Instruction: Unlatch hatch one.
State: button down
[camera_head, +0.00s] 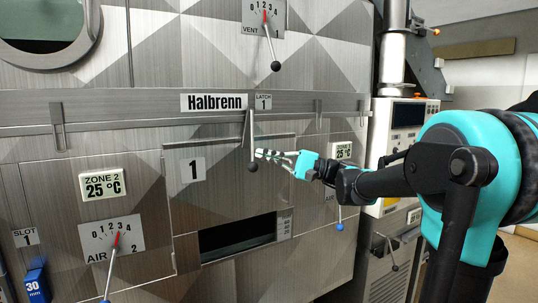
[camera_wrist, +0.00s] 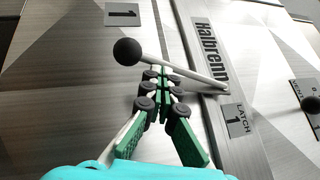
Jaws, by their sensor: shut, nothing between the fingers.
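Hatch one is the grey metal panel (camera_head: 225,195) with a "1" plate (camera_head: 192,170). Latch 1 is a thin pale lever (camera_head: 251,135) hanging straight down over the hatch's top edge, with a black ball (camera_head: 252,167) at its lower end. In the wrist view the lever (camera_wrist: 195,78) crosses at the fingertips, its ball (camera_wrist: 127,51) to their left. My gripper (camera_head: 259,154) is shut with nothing in it, just right of the lever, slightly above the ball. In the wrist view its fingertips (camera_wrist: 163,75) overlap the rod; I cannot tell whether they touch.
The "LATCH 1" label (camera_head: 263,102) is beside the lever's top, next to the Halbrenn plate (camera_head: 214,103). A vent lever (camera_head: 270,45) hangs above. A zone display (camera_head: 341,150) is behind my wrist.

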jog(key=s+a+r+m+t+y, duration=0.3)
jog(key=s+a+r+m, duration=0.2)
jog(key=s+a+r, duration=0.2)
jog(key=shift+s+a+r+y, duration=0.2)
jog(key=shift+a+r+y, duration=0.2)
jog(key=shift+a+r, duration=1.2)
jog(key=shift+a+f, duration=0.45)
jog(key=shift+f, duration=0.15)
jog(key=s+d+f, duration=0.1)
jog(key=s+f, duration=0.1)
jog(key=f, duration=0.4)
jog(key=s+d+f, duration=0.1)
jog(key=s+f, duration=0.1)
jog(key=f, duration=0.4)
jog(key=shift+s, duration=0.3)
